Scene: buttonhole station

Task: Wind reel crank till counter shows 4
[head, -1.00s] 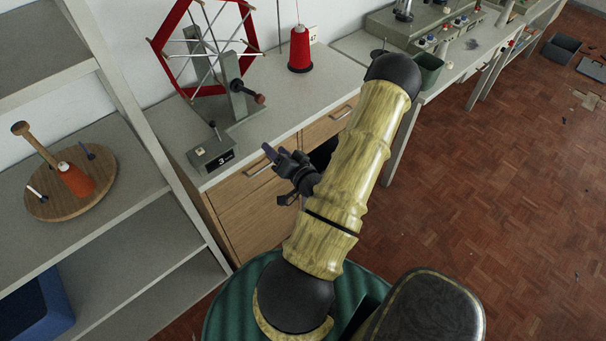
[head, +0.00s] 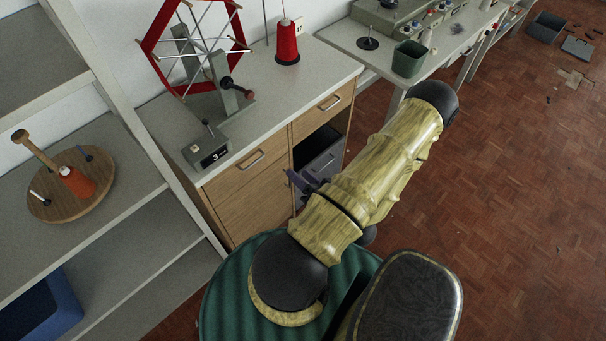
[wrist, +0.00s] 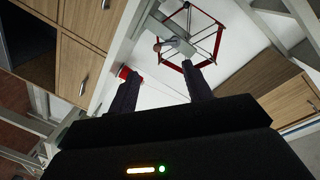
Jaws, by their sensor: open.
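The reel (head: 195,45) is a red polygonal frame with pale spokes, standing on a grey post at the back left of the worktop. Its crank (head: 236,88) has a dark arm and a dark reddish handle on the near side. The counter (head: 210,150) is a small grey box at the front left corner; its display reads 3. My gripper (head: 297,182) is low in front of the cabinet, mostly hidden behind my arm and apart from the crank. In the wrist view my gripper (wrist: 162,85) has its fingers apart and empty, with the reel (wrist: 190,45) beyond them.
A red thread cone (head: 287,45) stands behind the reel's right side. A green bin (head: 409,58) sits on the bench to the right. A shelf on the left holds a round wooden board (head: 72,185). The worktop front is clear; open floor lies right.

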